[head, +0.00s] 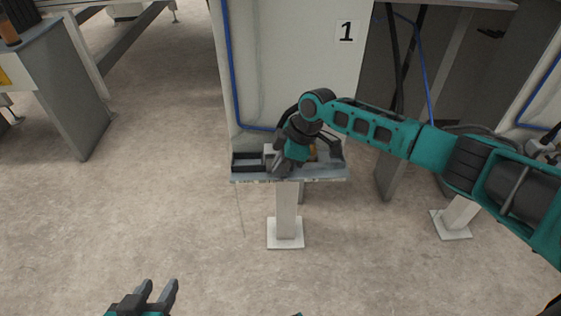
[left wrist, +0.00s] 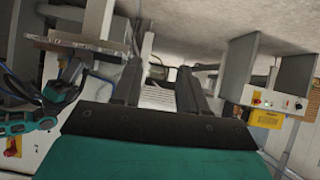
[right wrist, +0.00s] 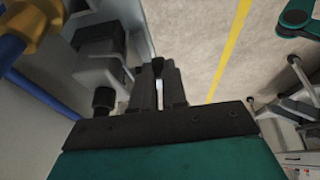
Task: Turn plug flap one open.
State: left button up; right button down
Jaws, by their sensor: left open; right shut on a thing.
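A small shelf (head: 325,178) on a pale post stands in front of the panel marked 1 (head: 346,31). My right gripper (head: 281,165) reaches down over this shelf and hides most of the fitting there. In the right wrist view, its fingers (right wrist: 159,84) are close together on a small dark part (right wrist: 157,66), which appears to belong to plug flap one. The fingers cover most of it, and how far the flap is turned cannot be told. My left gripper (head: 160,287) is open and empty, low over the floor, far from the shelf.
A black open holder (head: 247,161) sits at the shelf's left end. In the right wrist view, a grey block (right wrist: 100,50) and a brass-coloured connector (right wrist: 38,22) with a blue hose are beside my right gripper. The floor (head: 150,195) left of the post is clear.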

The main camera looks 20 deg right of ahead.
pick_arm(q)
notch_tip(320, 180, up, 5)
jog(key=a+p, duration=0.1)
jog(key=p, duration=0.6)
notch_tip(320, 180, down, 7)
jog(key=d+b, duration=0.1)
jog(key=b, duration=0.9)
jog(key=shift+d+r, duration=0.15)
jog(key=shift+d, duration=0.25)
pick_arm(e)
jog(key=s+a+f+n+t+h, duration=0.1)
jog(key=f+t, duration=0.5)
jog(key=t, duration=0.7)
jog(key=s+n+h, duration=0.1)
jog(key=s+n, duration=0.1)
jog(key=s, duration=0.1)
jog(key=shift+s+a, duration=0.2)
pick_arm(q)
jog(key=shift+w+b, duration=0.15)
jog(key=shift+b, duration=0.2)
pick_arm(e)
jog(key=shift+n+t, duration=0.3)
